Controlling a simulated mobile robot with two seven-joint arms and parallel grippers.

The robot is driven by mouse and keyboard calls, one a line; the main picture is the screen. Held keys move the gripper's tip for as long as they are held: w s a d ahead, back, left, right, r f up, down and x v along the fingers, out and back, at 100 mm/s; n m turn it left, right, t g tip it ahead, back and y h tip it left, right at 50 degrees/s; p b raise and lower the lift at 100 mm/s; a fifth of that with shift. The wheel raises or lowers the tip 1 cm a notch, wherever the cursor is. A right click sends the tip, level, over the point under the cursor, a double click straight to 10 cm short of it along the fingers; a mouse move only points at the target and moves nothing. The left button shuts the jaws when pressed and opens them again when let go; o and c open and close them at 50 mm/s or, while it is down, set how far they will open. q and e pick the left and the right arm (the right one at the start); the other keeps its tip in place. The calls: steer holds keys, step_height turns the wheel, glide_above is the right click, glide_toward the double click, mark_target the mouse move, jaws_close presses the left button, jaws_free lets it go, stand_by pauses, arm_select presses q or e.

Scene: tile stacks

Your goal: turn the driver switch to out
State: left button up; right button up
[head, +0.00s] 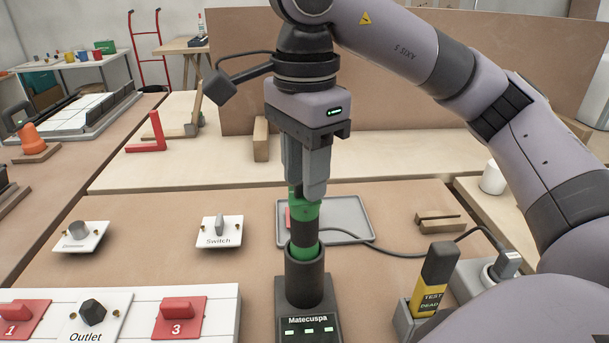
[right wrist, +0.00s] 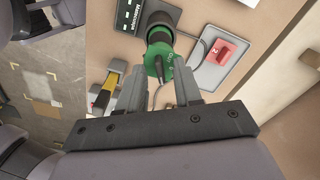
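The green-and-black driver (head: 305,212) stands upright in a black holder (head: 304,285) marked "Matecuspa". In the right wrist view the driver's green end (right wrist: 158,66) shows small pale marks, too small to read. I cannot make out the position of its switch. My right gripper (head: 307,192) points down at the driver's top. In the right wrist view its fingers (right wrist: 160,88) are apart, with the green end at their tips. I cannot tell whether either finger touches it. My left gripper is out of view.
A grey tray (head: 350,215) with a red block (right wrist: 224,52) lies behind the driver. A cable (head: 400,252) runs right to a plug. A yellow-black tester (head: 433,280) stands at right. Switch (head: 219,232) and dimmer (head: 80,235) plates lie left; an outlet panel (head: 145,296) is in front.

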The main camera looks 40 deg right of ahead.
steer(key=shift+f, duration=0.1)
jaws_close()
